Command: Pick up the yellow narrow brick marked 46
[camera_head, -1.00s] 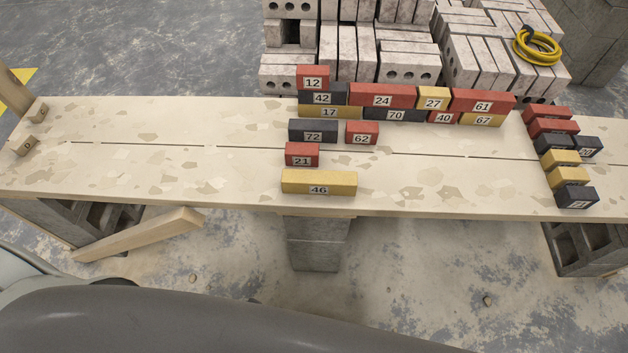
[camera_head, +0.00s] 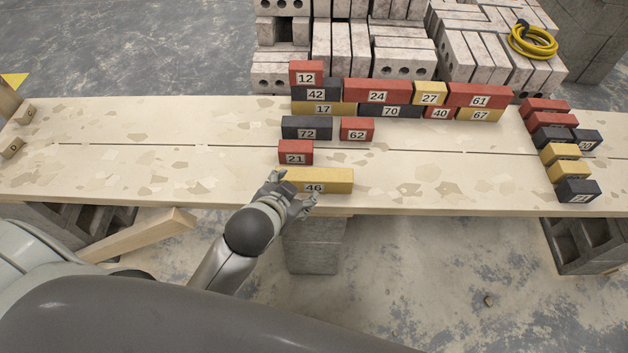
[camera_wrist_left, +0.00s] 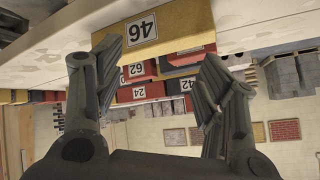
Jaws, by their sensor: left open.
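The yellow narrow brick marked 46 (camera_head: 330,181) lies flat near the front edge of the plank table (camera_head: 130,185). Its number faces the front. It also shows upside down in the left wrist view (camera_wrist_left: 180,22). My left gripper (camera_head: 290,190) is at the brick's left end, in front of it in the head view, and covers part of that end. In the left wrist view the two fingers (camera_wrist_left: 160,75) are spread wide with nothing held between them, and the brick is beyond them. My right gripper is not in view.
A red brick marked 21 (camera_head: 296,153) sits just behind the yellow brick. Bricks 72 (camera_head: 307,128) and 62 (camera_head: 357,129) are farther back, before a stacked row. More bricks (camera_head: 560,150) stand at the right. The plank is clear right of brick 46.

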